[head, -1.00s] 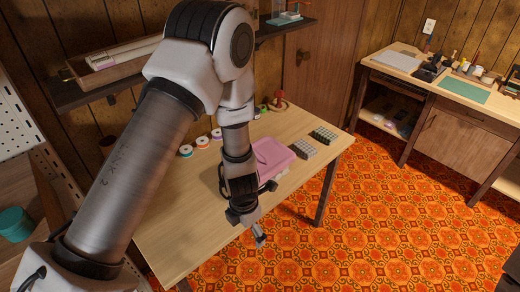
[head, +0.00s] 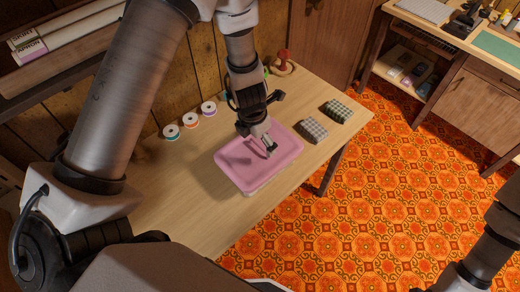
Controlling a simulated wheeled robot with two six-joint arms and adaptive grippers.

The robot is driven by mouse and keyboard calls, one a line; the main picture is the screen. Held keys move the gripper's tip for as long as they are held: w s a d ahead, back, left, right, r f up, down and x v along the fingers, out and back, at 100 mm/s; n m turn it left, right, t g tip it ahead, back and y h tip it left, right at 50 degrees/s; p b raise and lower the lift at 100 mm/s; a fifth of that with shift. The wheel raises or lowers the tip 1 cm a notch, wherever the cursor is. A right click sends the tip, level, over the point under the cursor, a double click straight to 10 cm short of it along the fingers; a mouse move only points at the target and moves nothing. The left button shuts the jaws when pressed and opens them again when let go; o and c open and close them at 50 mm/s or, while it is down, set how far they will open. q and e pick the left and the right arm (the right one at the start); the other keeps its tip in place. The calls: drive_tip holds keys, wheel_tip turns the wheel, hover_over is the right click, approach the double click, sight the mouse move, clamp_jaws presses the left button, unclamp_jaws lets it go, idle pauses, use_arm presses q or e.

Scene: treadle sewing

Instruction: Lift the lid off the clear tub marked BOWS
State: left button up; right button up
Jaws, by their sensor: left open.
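A tub with a flat pink lid (head: 232,163) sits on the wooden table. Only a thin pale edge of its body shows under the lid, and no BOWS marking can be read. My left gripper (head: 270,150) is open and points down at the lid's right-hand part, over its top. Whether the fingertips touch the lid cannot be told. The gripper and its wrist hide the lid's far part. Part of my right arm shows at the lower right, but its gripper is out of view.
The wooden table (head: 190,208) has bare room left of the tub. Several thread spools (head: 190,120) stand behind it. Two checked fabric blocks, one grey (head: 314,130) and one green (head: 338,111), lie to its right. A red-topped item (head: 283,62) stands at the back.

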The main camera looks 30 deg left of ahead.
sight(259, 146)
use_arm(q)
drive_tip(key=f, duration=0.1)
drive_tip(key=f+b, duration=0.1)
drive_tip(key=f, duration=0.1)
drive_tip(key=w+f+b, duration=0.1)
drive_tip(key=shift+a+f, duration=0.25)
drive_tip(key=shift+a, duration=0.05)
drive_tip(key=shift+w+a+f, duration=0.1)
drive_tip(key=shift+w+f, duration=0.15)
drive_tip(key=shift+w, duration=0.1)
drive_tip(key=shift+w+r, duration=0.1)
drive_tip(key=shift+r, duration=0.15)
drive_tip(key=shift+s+d+r, duration=0.15)
drive_tip(key=shift+s+d, duration=0.1)
drive_tip(key=shift+s, duration=0.15)
drive_tip(key=c, duration=0.9)
drive_tip(key=shift+w+a, duration=0.1)
use_arm(e)
drive_tip(key=f, duration=0.2)
drive_tip(key=shift+w+a+f, duration=0.2)
drive_tip(key=shift+w+f, duration=0.1)
drive_tip(key=shift+w, duration=0.05)
